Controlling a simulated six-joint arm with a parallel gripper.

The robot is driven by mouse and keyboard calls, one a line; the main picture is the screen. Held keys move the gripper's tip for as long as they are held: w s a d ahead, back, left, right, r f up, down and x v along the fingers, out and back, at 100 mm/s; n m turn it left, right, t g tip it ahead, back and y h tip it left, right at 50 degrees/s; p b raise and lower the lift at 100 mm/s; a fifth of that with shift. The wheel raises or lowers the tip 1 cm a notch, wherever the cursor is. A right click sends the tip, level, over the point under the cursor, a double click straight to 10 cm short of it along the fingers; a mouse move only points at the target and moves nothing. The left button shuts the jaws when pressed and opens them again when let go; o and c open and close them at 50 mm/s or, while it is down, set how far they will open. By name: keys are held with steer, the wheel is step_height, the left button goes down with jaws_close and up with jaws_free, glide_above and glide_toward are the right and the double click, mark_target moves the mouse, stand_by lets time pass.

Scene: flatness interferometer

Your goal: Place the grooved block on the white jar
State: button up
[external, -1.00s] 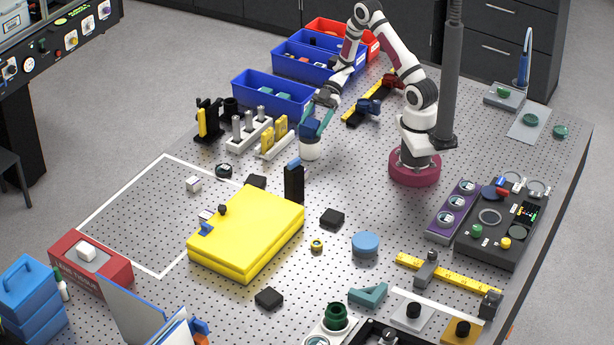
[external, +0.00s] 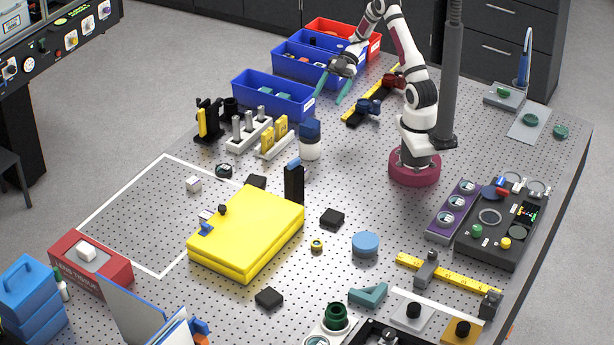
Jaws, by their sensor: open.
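The white jar (external: 310,151) stands upright on the perforated table, left of my arm's base. A dark blue piece (external: 310,129) sits level on top of it; at this size I cannot tell whether it is a lid or the grooved block, and no groove shows. A teal angled block (external: 368,294) lies near the front of the table. My gripper (external: 332,91) is above and behind the jar, near the blue bins. Its teal fingers are spread, with nothing between them, clear of the jar.
Blue bins (external: 273,96) stand behind the jar. A rack with posts (external: 245,131) is to its left, and an upright black block (external: 294,182) is in front. A yellow case (external: 247,232) lies further forward. A dark vertical post (external: 449,80) rises beside my arm.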

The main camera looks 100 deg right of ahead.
steer(key=w+d+r+m+t+h, duration=0.1)
steer(key=w+d+r+m+h, duration=0.1)
steer(key=w+r+m+h, duration=0.5)
steer(key=w+d+r+t+h, duration=0.1)
steer(key=w+d+r+h, duration=0.1)
steer(key=w+r+h, duration=0.6)
steer(key=s+a+f+m+g+y, duration=0.2)
steer(key=s+a+g, duration=0.1)
steer(key=s+a, duration=0.5)
steer(key=s+a+f+m+g+y, duration=0.2)
steer(key=s+a, duration=0.6)
steer(key=a, duration=0.5)
steer(key=s+a+f+m+g+y, duration=0.3)
steer(key=s+a, duration=0.4)
steer(key=a, duration=0.3)
steer(key=g+y, duration=0.1)
steer(key=g, duration=0.1)
steer(key=shift+s+a+m+g, duration=0.3)
steer(key=shift+s+a+g, duration=0.1)
